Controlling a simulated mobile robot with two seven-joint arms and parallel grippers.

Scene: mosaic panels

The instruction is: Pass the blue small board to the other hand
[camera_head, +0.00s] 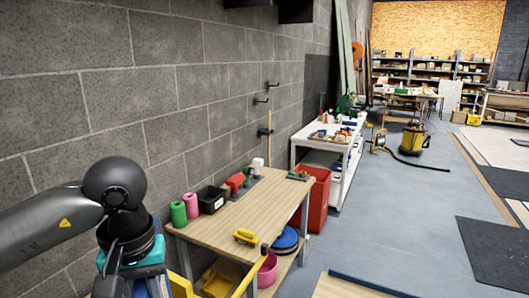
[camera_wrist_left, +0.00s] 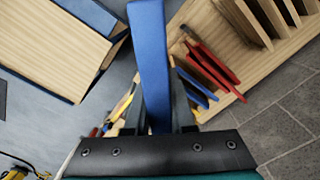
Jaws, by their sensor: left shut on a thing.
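The blue small board (camera_wrist_left: 150,55) stands out long and narrow from my left gripper (camera_wrist_left: 158,112) in the left wrist view. The gripper's dark fingers are shut on its lower end, and its far end reaches the top edge of the picture. In the head view my left arm comes in from the left and bends down at the lower left; its fingers and the board are not clearly visible there. My right gripper is in neither view.
In the wrist view a wooden surface with blue edges (camera_wrist_left: 116,46) lies at left, and a wooden rack with upright red boards (camera_wrist_left: 215,62) at right. In the head view a wooden workbench (camera_head: 215,228) with small items stands along the block wall. Grey floor (camera_head: 420,225) is open at right.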

